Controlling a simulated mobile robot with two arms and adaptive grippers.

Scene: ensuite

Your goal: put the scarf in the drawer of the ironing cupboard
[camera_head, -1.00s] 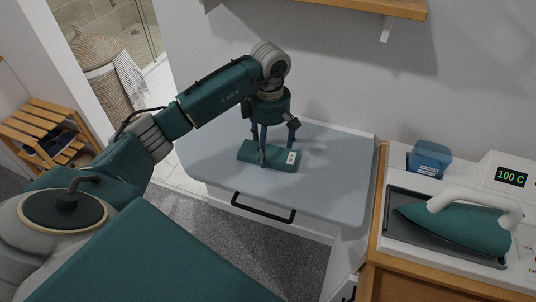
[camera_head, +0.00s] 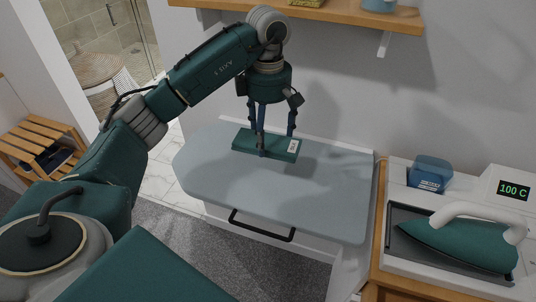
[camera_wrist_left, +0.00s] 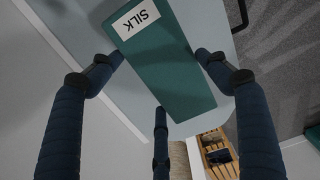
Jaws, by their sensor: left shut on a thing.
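The scarf (camera_head: 268,145) is a flat, folded dark-teal block with a white label. In the left wrist view the scarf (camera_wrist_left: 172,70) shows the word SILK on that label. My left gripper (camera_head: 268,140) points down from above and is shut on the scarf, holding it a little above the grey-blue ironing board top (camera_head: 300,195). Its fingers (camera_wrist_left: 165,85) are around the scarf in the wrist view. The ironing cupboard is below the board, with a black drawer handle (camera_head: 262,226) at its front. The drawer's inside is hidden. My right gripper is not in view.
A teal iron (camera_head: 460,243) rests on a tray on the counter at right, beside a blue container (camera_head: 430,173) and a 100 C display (camera_head: 514,190). A wooden shelf (camera_head: 340,20) hangs above. A slatted wooden rack (camera_head: 40,140) stands at left. The board is otherwise clear.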

